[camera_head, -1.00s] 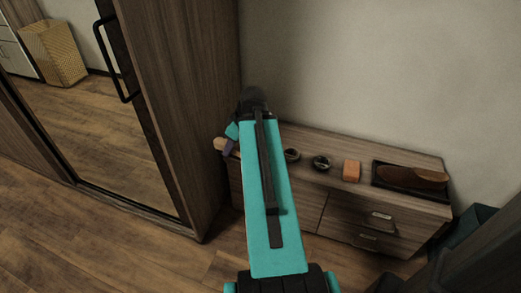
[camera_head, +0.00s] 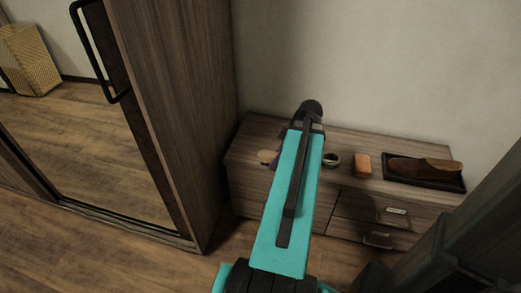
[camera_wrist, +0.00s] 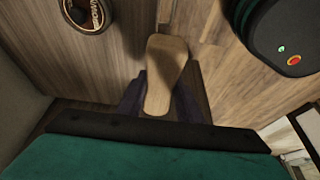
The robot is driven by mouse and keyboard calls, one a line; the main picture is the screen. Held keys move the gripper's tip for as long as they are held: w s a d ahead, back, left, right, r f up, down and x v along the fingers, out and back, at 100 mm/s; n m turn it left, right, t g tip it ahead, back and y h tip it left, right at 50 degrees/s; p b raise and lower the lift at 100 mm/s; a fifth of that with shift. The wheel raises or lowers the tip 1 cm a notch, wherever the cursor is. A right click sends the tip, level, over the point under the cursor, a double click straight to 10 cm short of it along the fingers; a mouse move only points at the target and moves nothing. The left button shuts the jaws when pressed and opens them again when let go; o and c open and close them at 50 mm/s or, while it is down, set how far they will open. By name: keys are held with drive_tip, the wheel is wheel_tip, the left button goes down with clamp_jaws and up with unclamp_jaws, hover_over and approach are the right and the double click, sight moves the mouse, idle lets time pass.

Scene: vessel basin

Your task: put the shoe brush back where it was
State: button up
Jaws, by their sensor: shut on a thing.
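The shoe brush (camera_wrist: 166,62) has a pale wooden back, and its bristles are not visible. My gripper (camera_wrist: 160,98) is shut on it, with a dark purple finger on each side. In the head view the brush's wooden end (camera_head: 267,156) shows left of my arm, over the left part of the low cabinet (camera_head: 245,150). My gripper (camera_head: 276,163) is mostly hidden there behind the arm. I cannot tell whether the brush touches the cabinet top.
On the cabinet stand a round tin (camera_head: 331,160), also apparently in the wrist view (camera_wrist: 86,12), an orange block (camera_head: 362,165) and a dark tray (camera_head: 455,186) holding brown shoes (camera_head: 425,168). A tall wardrobe (camera_head: 185,100) with a mirror door stands left. The cabinet's left top looks clear.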

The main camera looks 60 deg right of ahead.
drive_tip(key=shift+s+d+f, duration=0.35)
drive_tip(key=shift+s+f, duration=0.05)
drive_tip(key=shift+d, duration=0.1)
drive_tip(key=shift+w+d, duration=0.35)
drive_tip(key=shift+w, duration=0.05)
drive_tip(key=w+d+b, duration=0.1)
drive_tip(key=w+d, duration=0.1)
drive_tip(key=w, duration=0.2)
drive_tip(key=w+d+f, duration=0.1)
drive_tip(key=w+d, duration=0.2)
drive_tip(key=w, duration=0.1)
drive_tip(key=w+d+b, duration=0.1)
drive_tip(key=w+d, duration=0.2)
drive_tip(key=w, duration=0.1)
drive_tip(key=shift+w+f+b, duration=0.25)
drive_tip(key=shift+b, duration=0.05)
drive_tip(key=shift+f, duration=0.1)
drive_tip(key=shift+f+b, duration=0.55)
drive_tip(key=shift+f, duration=1.1)
